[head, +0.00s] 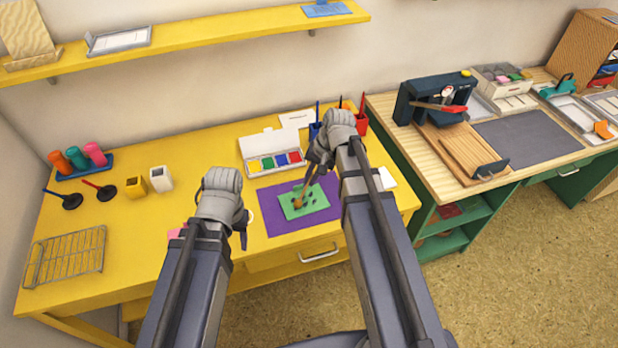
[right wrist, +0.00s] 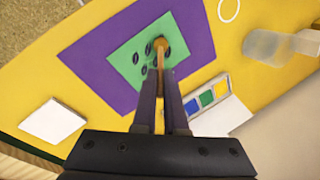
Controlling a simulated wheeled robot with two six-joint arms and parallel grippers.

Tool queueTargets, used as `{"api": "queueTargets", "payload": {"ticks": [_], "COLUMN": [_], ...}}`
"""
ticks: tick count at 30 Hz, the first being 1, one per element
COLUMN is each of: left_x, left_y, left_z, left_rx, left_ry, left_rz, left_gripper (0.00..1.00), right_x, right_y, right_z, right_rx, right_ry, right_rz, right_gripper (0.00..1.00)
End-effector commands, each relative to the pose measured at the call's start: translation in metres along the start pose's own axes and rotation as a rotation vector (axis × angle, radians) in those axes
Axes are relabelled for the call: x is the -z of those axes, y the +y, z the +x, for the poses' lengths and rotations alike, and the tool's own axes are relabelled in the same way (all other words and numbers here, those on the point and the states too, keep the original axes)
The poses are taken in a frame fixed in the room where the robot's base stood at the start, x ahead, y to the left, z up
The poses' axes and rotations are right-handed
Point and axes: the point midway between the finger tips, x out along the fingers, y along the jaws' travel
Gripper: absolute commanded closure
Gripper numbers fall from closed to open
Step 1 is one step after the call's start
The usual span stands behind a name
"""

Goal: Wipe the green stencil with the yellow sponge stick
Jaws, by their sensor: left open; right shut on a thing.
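The green stencil (head: 311,205) lies flat on a purple mat (head: 262,206) on the yellow table. It has several dark cut-outs and also shows in the right wrist view (right wrist: 121,61). My right gripper (head: 307,177) is shut on the yellow sponge stick (head: 298,196), above the mat. In the right wrist view the stick (right wrist: 161,58) reaches out from between the fingers (right wrist: 160,97), and its tip is over the stencil among the cut-outs. I cannot tell whether the tip touches. My left gripper (head: 242,232) is open and apart from the mat, to its left.
An inkpad box with coloured pads (head: 273,162) stands behind the mat. A white block (right wrist: 52,121) lies beside the mat. Red (head: 361,121) and blue (head: 314,130) cups stand at the back right. A wire rack (head: 65,257) is at the far left.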

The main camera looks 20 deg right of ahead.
Motion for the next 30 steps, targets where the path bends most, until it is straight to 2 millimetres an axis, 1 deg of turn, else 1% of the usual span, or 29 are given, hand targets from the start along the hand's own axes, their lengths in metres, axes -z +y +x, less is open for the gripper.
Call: {"api": "queueTargets", "payload": {"ticks": [6, 10, 22, 30], "left_x": [0.000, 0.000, 0.000, 0.000], "left_y": [0.000, 0.000, 0.000, 0.000], "left_z": [0.001, 0.001, 0.000, 0.000], "left_rx": [0.000, 0.000, 0.000, 0.000], "left_ry": [0.000, 0.000, 0.000, 0.000], "left_rz": [0.000, 0.000, 0.000, 0.000], "left_gripper": [0.50, 0.50, 0.50, 0.50], "right_x": [0.005, 0.005, -0.002, -0.003], "right_y": [0.007, 0.008, -0.001, -0.003], "right_z": [-0.002, -0.002, 0.000, 0.001], "right_rx": [-0.001, -0.001, 0.000, 0.000], "right_ry": [0.001, 0.001, -0.001, 0.000], "right_rz": [0.001, 0.000, -0.001, 0.000], "right_gripper": [1.00, 1.00, 1.00, 1.00]}}
